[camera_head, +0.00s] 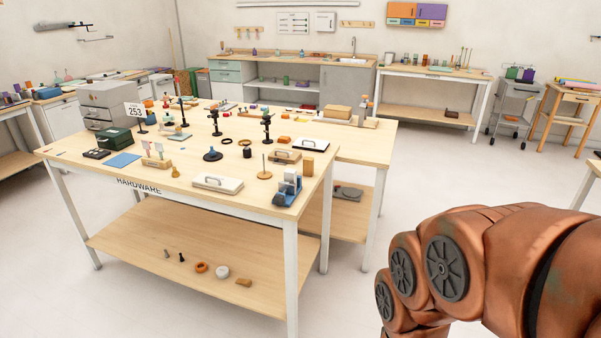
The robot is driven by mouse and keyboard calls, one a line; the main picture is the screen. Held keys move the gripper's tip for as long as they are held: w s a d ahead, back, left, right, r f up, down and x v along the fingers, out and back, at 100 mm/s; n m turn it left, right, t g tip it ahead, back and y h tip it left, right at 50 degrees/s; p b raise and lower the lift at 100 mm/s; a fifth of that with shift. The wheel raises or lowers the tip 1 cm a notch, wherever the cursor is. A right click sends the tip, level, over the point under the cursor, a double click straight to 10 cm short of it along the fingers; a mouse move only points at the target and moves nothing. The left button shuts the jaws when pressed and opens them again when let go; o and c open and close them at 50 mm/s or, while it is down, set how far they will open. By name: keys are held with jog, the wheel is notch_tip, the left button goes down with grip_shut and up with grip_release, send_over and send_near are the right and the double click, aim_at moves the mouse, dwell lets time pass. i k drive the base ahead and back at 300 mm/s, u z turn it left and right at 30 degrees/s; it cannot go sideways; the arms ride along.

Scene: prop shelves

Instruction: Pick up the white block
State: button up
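My copper-coloured arm fills the lower right of the view, well apart from the table. My gripper is out of the picture.
A blue vise-like object (288,190), a round wooden base with a peg (264,175) and a wooden block (308,167) stand nearby. A dark green box (114,138) sits at left. The lower shelf (165,235) holds several small items.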

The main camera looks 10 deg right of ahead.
aim_at(290, 175)
jog(key=z, duration=0.95)
jog(key=i, duration=1.45)
jog(key=u, duration=2.5)
